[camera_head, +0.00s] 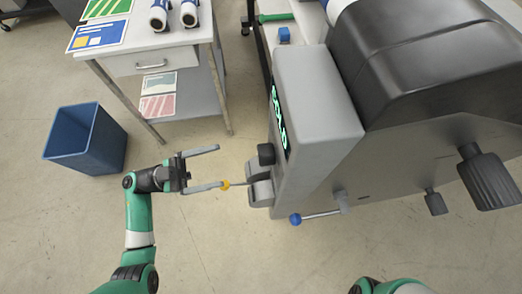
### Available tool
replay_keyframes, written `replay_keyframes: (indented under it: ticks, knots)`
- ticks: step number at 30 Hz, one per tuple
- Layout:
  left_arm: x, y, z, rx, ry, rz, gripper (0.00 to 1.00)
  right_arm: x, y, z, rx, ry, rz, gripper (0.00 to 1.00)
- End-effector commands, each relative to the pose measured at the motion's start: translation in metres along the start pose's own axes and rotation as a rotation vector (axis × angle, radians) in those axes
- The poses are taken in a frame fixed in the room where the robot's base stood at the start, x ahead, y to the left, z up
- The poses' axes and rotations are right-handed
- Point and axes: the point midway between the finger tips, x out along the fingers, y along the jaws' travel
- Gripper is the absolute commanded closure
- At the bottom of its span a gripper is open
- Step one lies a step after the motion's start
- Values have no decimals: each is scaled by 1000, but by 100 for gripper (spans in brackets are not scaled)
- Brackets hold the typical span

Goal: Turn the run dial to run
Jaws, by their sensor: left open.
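The laminator (305,125) stands on the right, its grey end housing carrying a dark display (279,120) with green letters that seem to read COLD. A small black knob (266,153) sticks out of the housing below the display; it looks like the run dial, but I cannot read any marking or its setting. My left gripper (218,167) is open and empty, to the left of the knob, its fingers pointing right. Its lower fingertip is at or very near a yellow-tipped lever (225,184); I cannot tell if they touch. My right gripper is out of view.
A blue-knobbed lever (295,219) sticks out low on the laminator, and larger black knobs (489,178) (435,203) sit farther right. A table (170,40) with sheets and rolls stands at upper left, a blue bin (85,140) beside it. The floor below is clear.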

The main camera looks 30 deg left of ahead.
Motion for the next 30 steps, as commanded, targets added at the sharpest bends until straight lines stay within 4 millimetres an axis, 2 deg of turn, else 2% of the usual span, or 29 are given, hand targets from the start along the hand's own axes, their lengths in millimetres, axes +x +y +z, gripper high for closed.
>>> replay_keyframes:
  ticks: [5,15,18,22,30]
  knots:
    - [17,1,-1,1,1,6,11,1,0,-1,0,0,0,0]
    - [90,2,-1,2,3,9,11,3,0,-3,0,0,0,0]
    - [105,1,-1,2,2,7,11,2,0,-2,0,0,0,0]
    - [116,1,-1,3,1,5,11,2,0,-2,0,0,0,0]
    - [117,0,-1,3,1,3,13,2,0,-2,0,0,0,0]
